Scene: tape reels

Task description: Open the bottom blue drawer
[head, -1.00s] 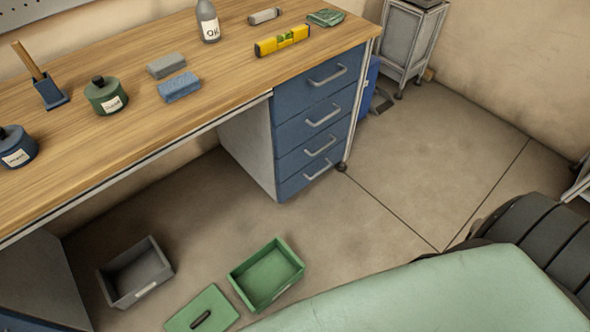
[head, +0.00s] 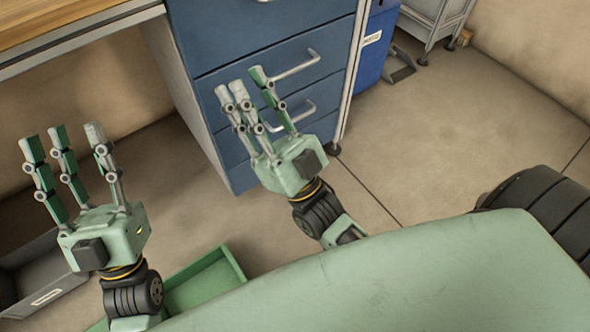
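The blue drawer unit (head: 262,35) stands under the workbench, with its stacked drawers shut. The bottom blue drawer (head: 242,178) is partly covered by my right gripper, and its handle is hidden. The handle of the drawer above it (head: 302,112) shows just right of my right gripper's fingers. My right gripper (head: 240,82) is open and empty, in front of the lower drawers, fingers pointing up in the picture. I cannot tell whether it touches the drawer fronts. My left gripper (head: 62,138) is open and empty at the lower left, away from the unit.
A green bin (head: 205,280) and a grey bin (head: 40,285) lie on the floor at the lower left, partly behind my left arm. A blue container (head: 376,45) and a grey wheeled cart (head: 438,18) stand right of the drawers. The floor to the right is mostly clear.

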